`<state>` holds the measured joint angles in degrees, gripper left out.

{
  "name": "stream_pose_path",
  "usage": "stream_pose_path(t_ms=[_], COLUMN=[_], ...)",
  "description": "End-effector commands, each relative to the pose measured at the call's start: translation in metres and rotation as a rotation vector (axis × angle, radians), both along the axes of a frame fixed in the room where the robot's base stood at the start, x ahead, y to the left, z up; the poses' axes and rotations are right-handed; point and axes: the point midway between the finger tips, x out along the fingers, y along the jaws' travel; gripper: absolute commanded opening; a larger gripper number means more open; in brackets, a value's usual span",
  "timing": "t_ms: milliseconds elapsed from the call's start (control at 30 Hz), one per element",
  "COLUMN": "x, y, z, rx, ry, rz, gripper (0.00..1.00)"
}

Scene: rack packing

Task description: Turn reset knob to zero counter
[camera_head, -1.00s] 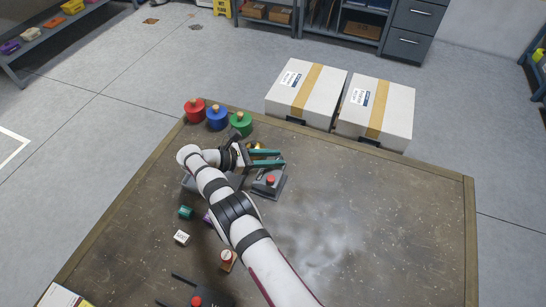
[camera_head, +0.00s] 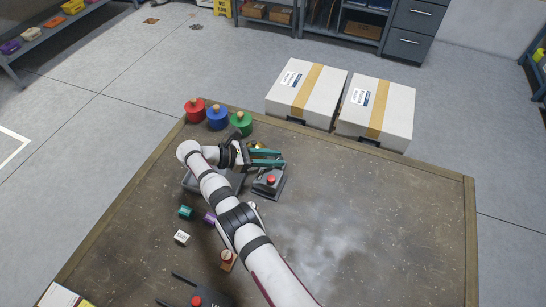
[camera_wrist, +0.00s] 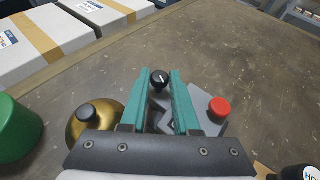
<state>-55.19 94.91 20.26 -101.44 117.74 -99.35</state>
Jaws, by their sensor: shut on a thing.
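A black reset knob (camera_wrist: 160,76) with a white mark shows between the teal fingertips in the wrist view. It sits at the edge of a grey device (camera_wrist: 208,101) that also carries a red button (camera_wrist: 220,106). My gripper (camera_wrist: 159,84) is shut on the knob, one finger on each side. In the head view my gripper (camera_head: 284,163) lies over the far side of the grey device (camera_head: 262,190), with the red button (camera_head: 271,180) just in front. The fingers hide the knob in that view. No counter digits are readable.
A brass dome (camera_wrist: 92,124) stands just left of the fingers. Red (camera_head: 194,111), blue (camera_head: 216,117) and green (camera_head: 241,123) knobbed cylinders stand at the table's far left edge. Small blocks, including a white cube (camera_head: 181,237), lie left of my arm. The table's right side is clear.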

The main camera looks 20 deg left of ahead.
Motion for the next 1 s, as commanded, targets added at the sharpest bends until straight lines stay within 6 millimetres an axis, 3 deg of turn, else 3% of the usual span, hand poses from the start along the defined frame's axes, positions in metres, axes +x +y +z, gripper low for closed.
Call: stream_pose_path(t_ms=[100,133,300,667,767,867,1000], x=[0.002,0.002,0.001,0.001,0.001,0.001,0.002], y=[0.002,0.002,0.001,0.001,0.001,0.0,-0.024], z=[0.004,0.004,0.002,0.006,0.02,0.048,0.059], rx=[0.002,0.002,0.001,0.001,0.0,0.001,0.0], ry=[-0.009,-0.009,-0.005,-0.003,-0.004,-0.005,-0.002], rz=[0.009,0.009,0.004,0.001,0.002,0.003,0.003], gripper=[0.0,0.31,0.59,0.59,0.59,0.59,0.59])
